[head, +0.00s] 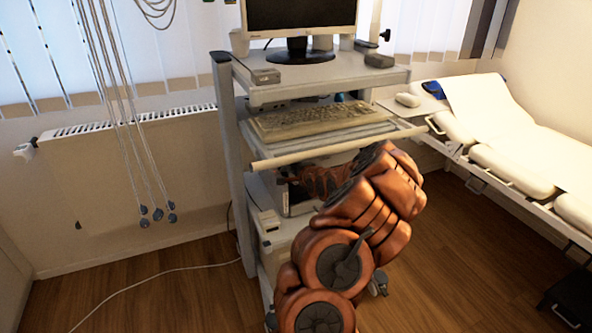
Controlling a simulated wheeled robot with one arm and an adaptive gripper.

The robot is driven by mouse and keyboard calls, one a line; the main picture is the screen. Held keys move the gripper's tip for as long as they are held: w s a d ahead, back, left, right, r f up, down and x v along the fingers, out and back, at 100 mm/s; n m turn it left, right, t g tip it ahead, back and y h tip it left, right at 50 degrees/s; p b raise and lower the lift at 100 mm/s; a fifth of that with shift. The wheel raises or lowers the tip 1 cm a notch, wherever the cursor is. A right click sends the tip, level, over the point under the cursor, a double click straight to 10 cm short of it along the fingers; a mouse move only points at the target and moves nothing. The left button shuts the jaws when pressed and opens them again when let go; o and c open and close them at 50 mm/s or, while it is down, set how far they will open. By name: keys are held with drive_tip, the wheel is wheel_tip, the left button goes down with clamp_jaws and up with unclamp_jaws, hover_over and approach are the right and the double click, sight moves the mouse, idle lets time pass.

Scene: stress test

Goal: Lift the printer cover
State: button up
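A pale boxy device (268,192), which looks like the printer, sits on a shelf of the wheeled cart below the keyboard. The cover cannot be made out clearly. My gripper (290,178) is at the far end of the arm, in the shadow under the keyboard shelf, close to the top of the device. It is small, dark and partly hidden, so I cannot tell whether its fingers touch anything or are open or shut.
The cart's keyboard shelf, with a keyboard (315,119) and front bar (335,149), sits just above my gripper. A monitor (299,15) stands on top. An examination couch (515,130) is at the right, and a radiator (120,122) at the left. A cable (150,284) crosses the floor.

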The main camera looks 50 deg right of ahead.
drive_tip(key=o, duration=0.3)
drive_tip(key=shift+o, duration=0.2)
drive_tip(key=v, duration=1.2)
drive_tip(key=shift+a, duration=0.1)
idle(0.6)
